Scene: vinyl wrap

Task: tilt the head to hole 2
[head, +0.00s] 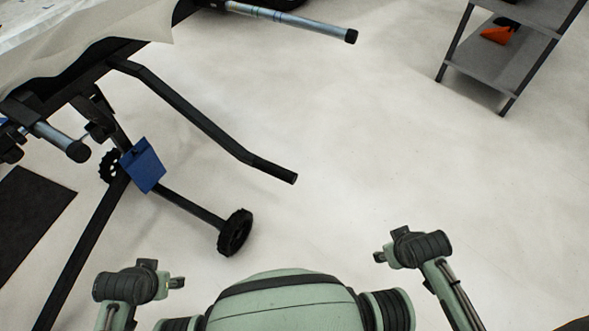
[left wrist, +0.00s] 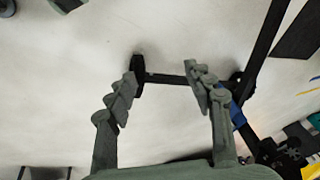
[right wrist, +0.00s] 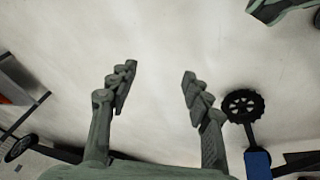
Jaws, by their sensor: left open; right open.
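A black wheeled stand (head: 195,207) is at the left of the head view, with a white sheet (head: 100,35) over its top. A bent black bar (head: 200,120) slants out from it, and silver rods (head: 290,18) with black end caps stick out. I cannot make out a numbered hole. My left gripper (left wrist: 161,78) is open and empty, with the stand's wheel (left wrist: 138,76) and crossbar behind its fingers. My right gripper (right wrist: 159,76) is open and empty over bare floor. Neither touches the stand. The fingers are not clear in the head view.
A grey shelf cart (head: 490,72) with an orange item (head: 497,34) stands at the upper right. A blue plate (head: 142,165) hangs on the stand. A dark mat (head: 35,215) lies at the far left. The floor in the middle and right is clear.

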